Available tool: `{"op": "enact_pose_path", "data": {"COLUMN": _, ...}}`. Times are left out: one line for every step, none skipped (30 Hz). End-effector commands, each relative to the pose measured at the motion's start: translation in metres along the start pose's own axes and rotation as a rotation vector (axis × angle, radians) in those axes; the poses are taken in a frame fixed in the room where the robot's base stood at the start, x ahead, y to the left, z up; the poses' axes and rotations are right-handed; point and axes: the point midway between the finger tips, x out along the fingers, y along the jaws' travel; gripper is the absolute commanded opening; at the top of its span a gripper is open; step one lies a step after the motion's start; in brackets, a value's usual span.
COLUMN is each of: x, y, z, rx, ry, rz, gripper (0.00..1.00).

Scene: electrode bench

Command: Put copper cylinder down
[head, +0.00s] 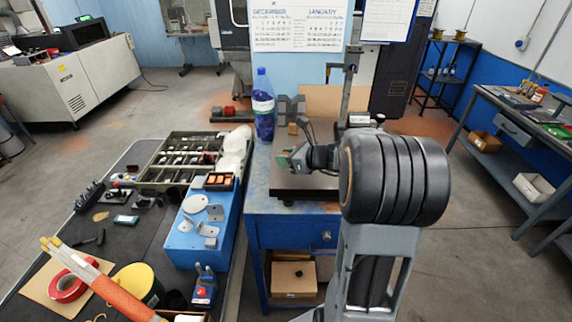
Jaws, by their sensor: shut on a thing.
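My gripper (291,159) is over the dark plate on the blue bench, right of the middle of the head view. It is shut on the copper cylinder. The cylinder is too small and too hidden by the fingers and wrist to make out clearly. The dark plate (318,184) lies under and around the gripper, partly covered by my arm. I cannot tell whether the cylinder touches the plate.
A blue bottle (263,105) stands behind left of the gripper. A metal stand post (347,85) rises behind it. A blue box (180,248) with metal parts and a compartment tray (150,178) are to the left.

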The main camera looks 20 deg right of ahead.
Motion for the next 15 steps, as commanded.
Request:
{"op": "enact_pose_path", "data": {"x": 0.002, "y": 0.001, "z": -0.007, "rx": 0.006, "ry": 0.003, "rz": 0.002, "gripper": 0.00}}
{"op": "enact_pose_path", "data": {"x": 0.004, "y": 0.001, "z": -0.011, "rx": 0.005, "ry": 0.002, "rz": 0.002, "gripper": 0.00}}
{"op": "enact_pose_path", "data": {"x": 0.005, "y": 0.001, "z": -0.015, "rx": 0.005, "ry": 0.002, "rz": 0.002, "gripper": 0.00}}
{"op": "enact_pose_path", "data": {"x": 0.007, "y": 0.001, "z": -0.018, "rx": 0.004, "ry": 0.002, "rz": 0.002, "gripper": 0.00}}
{"op": "enact_pose_path", "data": {"x": 0.008, "y": 0.001, "z": -0.020, "rx": 0.004, "ry": 0.001, "rz": 0.002, "gripper": 0.00}}
{"op": "enact_pose_path", "data": {"x": 0.009, "y": 0.001, "z": -0.022, "rx": 0.003, "ry": 0.001, "rz": 0.001, "gripper": 0.00}}
{"op": "enact_pose_path", "data": {"x": 0.009, "y": 0.001, "z": -0.024, "rx": 0.002, "ry": 0.001, "rz": 0.001, "gripper": 0.00}}
{"op": "enact_pose_path", "data": {"x": 0.009, "y": 0.001, "z": -0.024, "rx": 0.001, "ry": 0.000, "rz": 0.001, "gripper": 0.00}}
{"op": "enact_pose_path", "data": {"x": 0.010, "y": 0.001, "z": -0.025, "rx": 0.001, "ry": 0.000, "rz": 0.001, "gripper": 0.00}}
{"op": "enact_pose_path", "data": {"x": 0.010, "y": 0.001, "z": -0.025, "rx": 0.000, "ry": 0.000, "rz": 0.001, "gripper": 0.00}}
{"op": "enact_pose_path", "data": {"x": 0.010, "y": 0.001, "z": -0.025, "rx": 0.000, "ry": 0.000, "rz": 0.001, "gripper": 0.00}}
{"op": "enact_pose_path", "data": {"x": 0.010, "y": 0.001, "z": -0.025, "rx": 0.000, "ry": 0.000, "rz": 0.001, "gripper": 0.00}}
{"op": "enact_pose_path", "data": {"x": 0.010, "y": 0.001, "z": -0.025, "rx": 0.000, "ry": 0.000, "rz": 0.001, "gripper": 0.00}}
{"op": "enact_pose_path", "data": {"x": 0.010, "y": 0.001, "z": -0.025, "rx": 0.000, "ry": 0.000, "rz": 0.001, "gripper": 0.00}}
{"op": "enact_pose_path", "data": {"x": 0.010, "y": 0.001, "z": -0.025, "rx": 0.000, "ry": 0.000, "rz": 0.001, "gripper": 0.00}}
